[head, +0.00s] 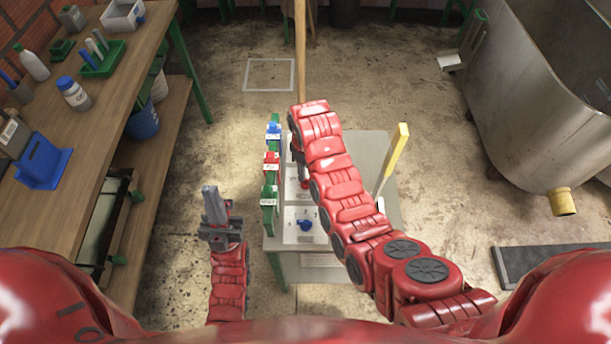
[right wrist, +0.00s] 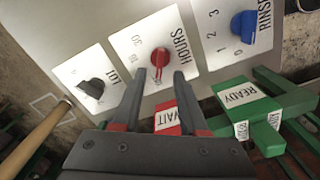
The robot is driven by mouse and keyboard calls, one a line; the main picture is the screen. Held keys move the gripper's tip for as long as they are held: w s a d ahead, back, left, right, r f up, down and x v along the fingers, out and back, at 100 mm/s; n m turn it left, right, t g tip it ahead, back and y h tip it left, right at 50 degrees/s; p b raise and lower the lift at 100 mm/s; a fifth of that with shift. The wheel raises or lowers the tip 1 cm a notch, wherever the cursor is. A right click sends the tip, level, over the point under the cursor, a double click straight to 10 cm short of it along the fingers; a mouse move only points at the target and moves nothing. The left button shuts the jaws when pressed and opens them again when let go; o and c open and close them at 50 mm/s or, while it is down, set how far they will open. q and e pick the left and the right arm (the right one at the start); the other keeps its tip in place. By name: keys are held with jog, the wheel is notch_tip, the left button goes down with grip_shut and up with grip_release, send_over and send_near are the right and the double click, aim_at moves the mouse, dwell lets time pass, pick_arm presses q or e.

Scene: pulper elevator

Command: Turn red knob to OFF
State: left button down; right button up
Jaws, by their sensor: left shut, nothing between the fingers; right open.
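In the head view the red knob (head: 305,184) is partly covered by my right arm, and that gripper is mostly hidden. My left gripper (head: 210,192) is shut and empty, left of the panel cabinet. No OFF mark is legible.
A black knob (right wrist: 92,88) and a blue knob (right wrist: 243,26) flank the red one. A red WAIT tag (right wrist: 167,115) and a green READY tag (right wrist: 239,94) are close to my right gripper. A yellow-handled lever (head: 394,155) stands right of the panel. A workbench (head: 130,75) is left.

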notch_tip(320, 180, up, 12)
jog(key=p, duration=0.8)
jog(key=shift+r, duration=0.25)
